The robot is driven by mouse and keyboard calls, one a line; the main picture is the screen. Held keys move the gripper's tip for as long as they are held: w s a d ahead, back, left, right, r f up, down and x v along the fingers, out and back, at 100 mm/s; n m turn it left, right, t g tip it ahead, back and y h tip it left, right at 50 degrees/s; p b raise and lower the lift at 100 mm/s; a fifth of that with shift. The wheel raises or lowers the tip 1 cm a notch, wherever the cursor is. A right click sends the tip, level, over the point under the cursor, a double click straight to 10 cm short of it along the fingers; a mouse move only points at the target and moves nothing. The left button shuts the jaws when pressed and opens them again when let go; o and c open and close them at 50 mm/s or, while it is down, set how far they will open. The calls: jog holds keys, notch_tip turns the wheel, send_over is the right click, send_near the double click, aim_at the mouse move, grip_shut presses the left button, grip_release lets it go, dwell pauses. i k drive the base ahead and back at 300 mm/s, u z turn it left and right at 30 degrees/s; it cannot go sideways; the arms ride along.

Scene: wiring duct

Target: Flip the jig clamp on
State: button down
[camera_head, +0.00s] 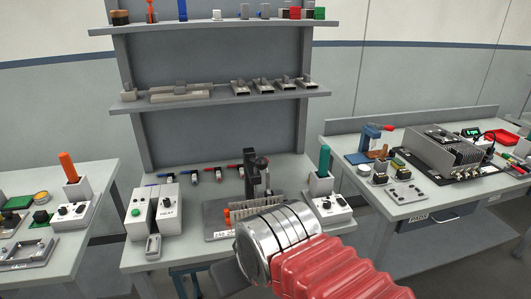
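A grey jig (218,218) with a comb-like duct piece and orange parts sits on the middle bench. A dark upright post (250,178) rises behind it. I cannot tell which part is the jig clamp or how its switch stands. My arm, with red bellows and a silver cuff, comes in from the lower right and hides the jig's front right. A dark grey part of my gripper (230,277) shows left of the cuff, in front of the bench edge; its fingers cannot be made out.
White control boxes (167,210), one marked HEAT, stand left of the jig. A white box (331,209) with a knob and a green-handled tool (324,161) stand right of it. Shelves (215,98) rise behind. Side benches hold a finned metal unit (441,150) and an orange-handled tool (69,167).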

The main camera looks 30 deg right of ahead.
aim_at(267, 173)
jog(key=u, duration=0.05)
jog(key=i, duration=1)
jog(key=z, duration=0.05)
